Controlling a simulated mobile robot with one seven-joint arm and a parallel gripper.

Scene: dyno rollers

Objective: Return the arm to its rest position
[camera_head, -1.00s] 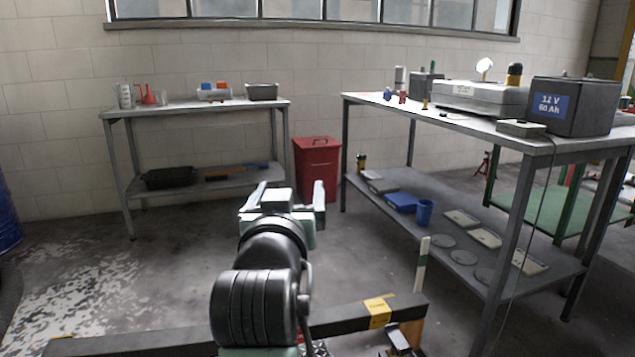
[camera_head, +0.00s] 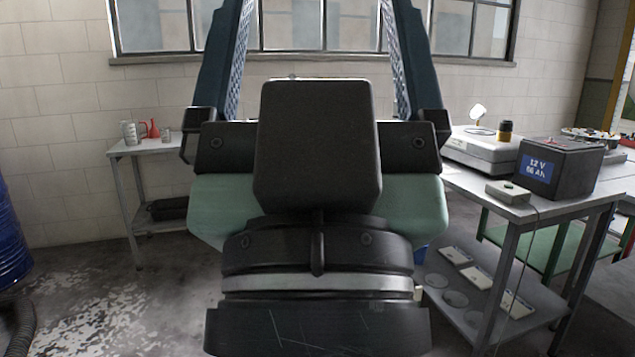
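My gripper (camera_head: 317,40) fills the middle of the head view, close to the camera and pointing up. Its two dark fingers stand wide apart at the left and right, with the window and wall showing between them. Nothing is held between the parts of the fingers that show; their tips are cut off by the top edge. My wrist and the gripper body hide the middle of the room.
At the left stands a grey bench (camera_head: 150,148) with a red funnel (camera_head: 154,129). At the right a metal table (camera_head: 500,205) bears a dark battery (camera_head: 558,168) and a small grey box (camera_head: 508,192). A blue barrel (camera_head: 10,240) stands at the left edge.

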